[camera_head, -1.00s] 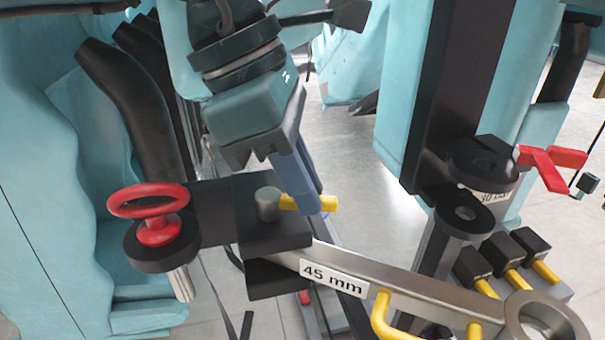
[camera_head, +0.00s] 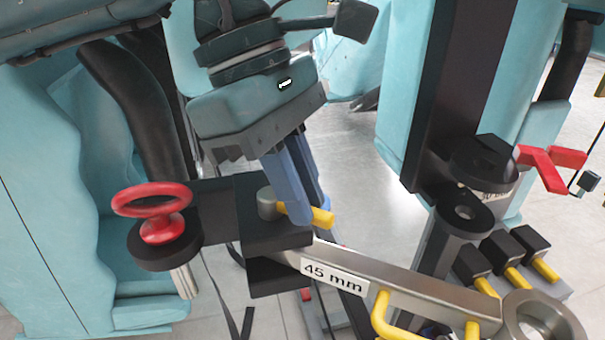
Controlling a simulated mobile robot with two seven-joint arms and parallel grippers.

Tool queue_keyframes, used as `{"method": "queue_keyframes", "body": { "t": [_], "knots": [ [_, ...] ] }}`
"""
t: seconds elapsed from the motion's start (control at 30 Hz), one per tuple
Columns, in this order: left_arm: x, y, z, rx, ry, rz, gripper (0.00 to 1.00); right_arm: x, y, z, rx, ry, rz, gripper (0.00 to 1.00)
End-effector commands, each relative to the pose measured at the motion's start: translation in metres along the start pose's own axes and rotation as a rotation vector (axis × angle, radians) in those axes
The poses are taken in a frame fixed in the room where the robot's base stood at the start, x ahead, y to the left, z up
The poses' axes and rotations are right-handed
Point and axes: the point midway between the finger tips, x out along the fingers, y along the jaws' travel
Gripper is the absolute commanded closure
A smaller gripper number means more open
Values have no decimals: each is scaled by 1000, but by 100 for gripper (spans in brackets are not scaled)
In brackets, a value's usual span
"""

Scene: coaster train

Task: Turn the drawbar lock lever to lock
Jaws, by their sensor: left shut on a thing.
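The drawbar lock lever (camera_head: 322,217) has a yellow handle and a grey round pivot. It sits on a black block (camera_head: 270,237) at the head of the steel drawbar, which carries a 45 mm label (camera_head: 334,277). The handle points right and slightly down in the picture. My left gripper (camera_head: 302,211) comes from above, its blue fingers shut on the handle. The fingers hide the middle of the handle; its rounded tip and a short piece near the pivot show. My right gripper is not in view.
A red ring-topped pin (camera_head: 152,200) stands left of the block. The drawbar (camera_head: 410,292) runs to a ring (camera_head: 540,325) at lower right, with a yellow loop handle (camera_head: 383,318). A red handle (camera_head: 550,160) and several yellow-stemmed black blocks (camera_head: 500,262) are at right.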

Motion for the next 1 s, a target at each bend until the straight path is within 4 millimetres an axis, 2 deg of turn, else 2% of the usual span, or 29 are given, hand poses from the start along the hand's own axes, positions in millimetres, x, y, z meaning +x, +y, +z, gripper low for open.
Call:
{"method": "queue_keyframes", "body": {
  "t": [0.6,1.0],
  "knots": [
    [-2,-18,-4,530,-3,-219,100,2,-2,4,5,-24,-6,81],
    [-4,-23,-9,734,0,-303,100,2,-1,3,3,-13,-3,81]
  ]
}}
